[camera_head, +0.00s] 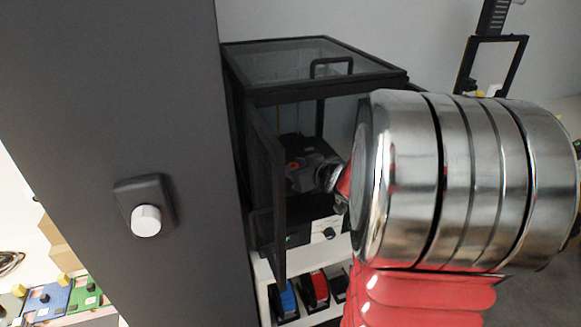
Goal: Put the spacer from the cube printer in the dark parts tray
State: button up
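The cube printer (362,72) is a black-framed box with clear panels and a handle on top. Its front door (266,190) stands swung open. My gripper (298,168) is dark grey and reaches inside the printer chamber. My arm's silver and red links hide the right part of the printer. I do not see the dark parts tray.
A dark panel with a white knob (146,220) fills the left side, close to the printer. A white shelf (262,283) below holds blue (288,300) and red (320,288) spools. Another black-framed machine (523,62) stands at right. Coloured boxes (62,297) lie lower left.

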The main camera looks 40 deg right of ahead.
dwell(0.3)
jog(key=v, duration=1.3)
jog(key=shift+s+r, duration=0.3)
jog(key=shift+s, duration=0.05)
